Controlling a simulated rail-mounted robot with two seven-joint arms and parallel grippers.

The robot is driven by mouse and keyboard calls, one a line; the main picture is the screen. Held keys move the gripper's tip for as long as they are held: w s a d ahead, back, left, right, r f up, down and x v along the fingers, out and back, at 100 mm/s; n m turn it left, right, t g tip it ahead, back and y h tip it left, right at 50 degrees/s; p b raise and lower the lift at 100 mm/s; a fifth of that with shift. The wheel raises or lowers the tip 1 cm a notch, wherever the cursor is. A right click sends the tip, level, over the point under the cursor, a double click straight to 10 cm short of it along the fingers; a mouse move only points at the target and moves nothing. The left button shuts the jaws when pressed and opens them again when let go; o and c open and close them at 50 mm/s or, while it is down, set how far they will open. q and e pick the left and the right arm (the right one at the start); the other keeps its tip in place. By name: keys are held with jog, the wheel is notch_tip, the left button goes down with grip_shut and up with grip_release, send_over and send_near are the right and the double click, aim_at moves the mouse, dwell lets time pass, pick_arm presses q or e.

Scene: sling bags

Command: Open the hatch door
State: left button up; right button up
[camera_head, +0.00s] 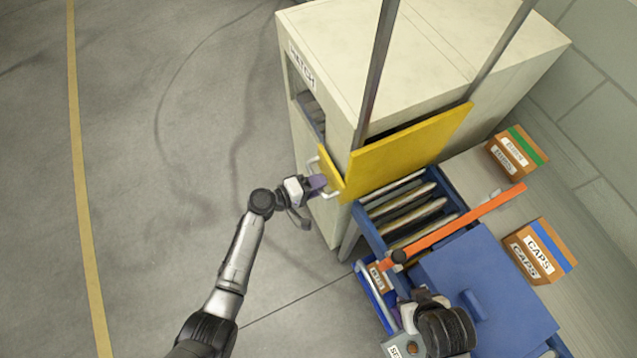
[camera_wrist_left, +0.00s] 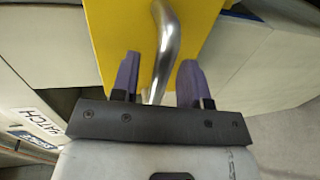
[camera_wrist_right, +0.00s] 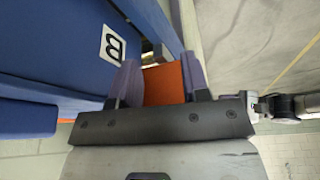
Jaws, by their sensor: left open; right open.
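A yellow hatch door (camera_head: 405,155) is on the pale cabinet (camera_head: 330,140), whose side carries a HATCH label. A silver bar handle (camera_head: 330,175) sticks out from the door's left part. My left gripper (camera_head: 318,183) is at the handle. In the left wrist view, the open purple fingers (camera_wrist_left: 160,75) stand on either side of the silver handle (camera_wrist_left: 165,40), with gaps visible, against the yellow door (camera_wrist_left: 120,30). My right gripper shows in the right wrist view with open fingers (camera_wrist_right: 158,75) and an orange surface (camera_wrist_right: 163,85) between or behind them. Its fingertips are unclear in the head view.
A blue slotted rack (camera_head: 370,235) and blue box (camera_head: 500,290) stand right of the cabinet, with an orange bar (camera_head: 465,220) across them. Labelled cartons (camera_head: 515,150) and (camera_head: 540,250) sit farther right. Dark posts (camera_head: 375,75) rise by the door. The left floor is clear.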

pick_arm(q)
jog(key=shift+w+d, duration=0.1)
jog(key=shift+d, duration=0.15)
grip_shut()
dwell(0.3)
